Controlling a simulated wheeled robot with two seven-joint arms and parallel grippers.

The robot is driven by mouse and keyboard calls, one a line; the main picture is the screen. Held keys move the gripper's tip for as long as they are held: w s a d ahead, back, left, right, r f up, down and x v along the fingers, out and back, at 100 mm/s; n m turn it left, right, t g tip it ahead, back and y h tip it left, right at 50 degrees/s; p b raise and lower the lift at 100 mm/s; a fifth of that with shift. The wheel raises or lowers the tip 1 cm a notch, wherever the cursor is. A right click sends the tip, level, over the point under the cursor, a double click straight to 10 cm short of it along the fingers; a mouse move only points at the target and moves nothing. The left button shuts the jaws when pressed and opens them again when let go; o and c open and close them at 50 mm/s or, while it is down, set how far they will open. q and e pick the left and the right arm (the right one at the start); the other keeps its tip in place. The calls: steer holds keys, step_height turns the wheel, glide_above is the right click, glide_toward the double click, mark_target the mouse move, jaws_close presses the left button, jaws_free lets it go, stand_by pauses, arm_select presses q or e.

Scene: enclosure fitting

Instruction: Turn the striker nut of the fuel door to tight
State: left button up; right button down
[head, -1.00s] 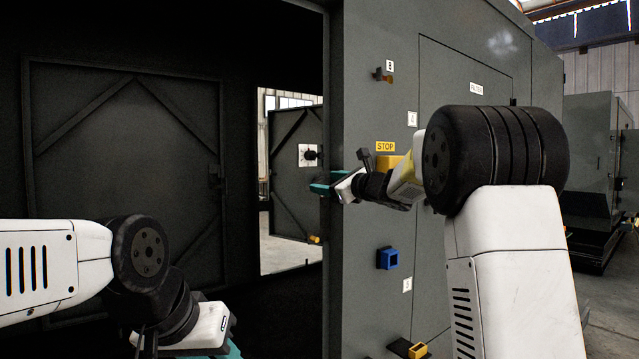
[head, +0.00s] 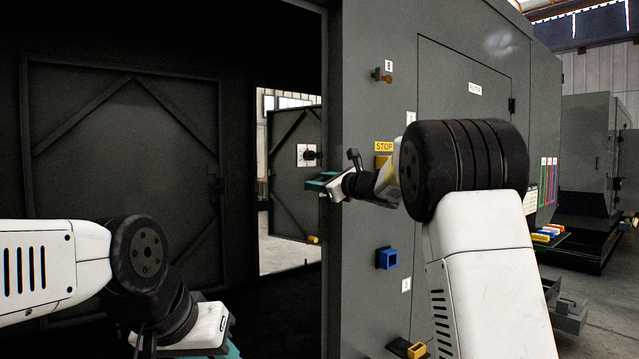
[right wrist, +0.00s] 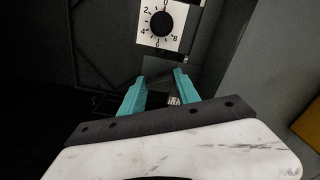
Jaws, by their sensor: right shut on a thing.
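My right gripper (head: 322,181) reaches past the right jamb of the dark opening. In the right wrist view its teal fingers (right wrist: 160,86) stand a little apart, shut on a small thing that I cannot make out. A black knob on a white numbered dial (head: 308,155) sits on an open braced door behind the opening. The dial (right wrist: 165,22) also shows just beyond the fingertips in the right wrist view. I cannot pick out the striker nut for certain. My left gripper (head: 232,349) is low at the left, its fingertips cut off by the frame edge.
The grey cabinet front (head: 352,290) carries a yellow STOP label (head: 384,147), a blue square fitting (head: 387,258), a yellow fitting (head: 408,348) and a small device under label B (head: 382,75). A closed braced door (head: 125,170) stands left. Coloured blocks (head: 547,235) lie right.

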steer(key=m, duration=2.2)
steer(key=shift+m, duration=0.4)
stand_by(0.3)
steer(key=c, duration=0.9)
jaws_free()
